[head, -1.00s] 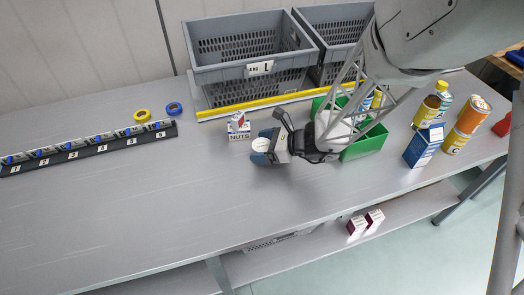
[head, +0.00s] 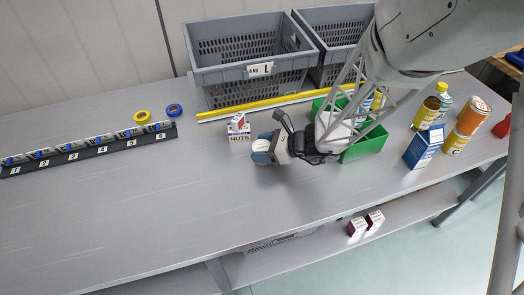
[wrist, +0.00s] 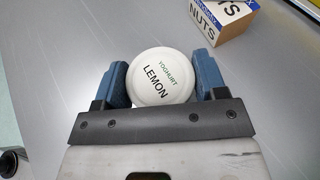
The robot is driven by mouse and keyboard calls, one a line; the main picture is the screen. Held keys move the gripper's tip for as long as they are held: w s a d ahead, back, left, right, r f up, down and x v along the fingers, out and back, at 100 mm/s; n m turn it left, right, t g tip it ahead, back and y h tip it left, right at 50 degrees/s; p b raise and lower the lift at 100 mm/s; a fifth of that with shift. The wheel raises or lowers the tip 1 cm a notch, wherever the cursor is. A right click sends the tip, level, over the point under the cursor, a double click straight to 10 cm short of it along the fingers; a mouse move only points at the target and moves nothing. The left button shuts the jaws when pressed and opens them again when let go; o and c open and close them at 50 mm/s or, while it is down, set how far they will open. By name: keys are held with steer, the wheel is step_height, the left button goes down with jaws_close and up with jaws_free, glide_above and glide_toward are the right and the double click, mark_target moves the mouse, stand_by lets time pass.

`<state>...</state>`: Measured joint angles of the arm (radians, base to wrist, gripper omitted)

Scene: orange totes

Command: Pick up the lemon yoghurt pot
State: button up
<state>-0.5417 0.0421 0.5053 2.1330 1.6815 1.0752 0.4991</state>
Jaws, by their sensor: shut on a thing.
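The lemon yoghurt pot (wrist: 160,80) shows its round white lid, marked YOGHURT LEMON, in the wrist view. My gripper (wrist: 160,85) has one blue finger pad on each side of the pot and is shut on it. In the head view my gripper (head: 264,152) is over the middle of the grey table, and the pot (head: 260,146) shows as a small white and blue patch at its tip. The pot's lower part is hidden, so I cannot tell whether it touches the table.
A NUTS box (head: 239,132) stands just behind my gripper; it also shows in the wrist view (wrist: 222,20). A green bin (head: 365,145) is to the right, with a blue carton (head: 424,146) beyond. Grey crates (head: 250,72) stand behind. The table's front left is clear.

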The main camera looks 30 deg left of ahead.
step_height(320, 180, up, 28)
stand_by(0.9)
stand_by(0.6)
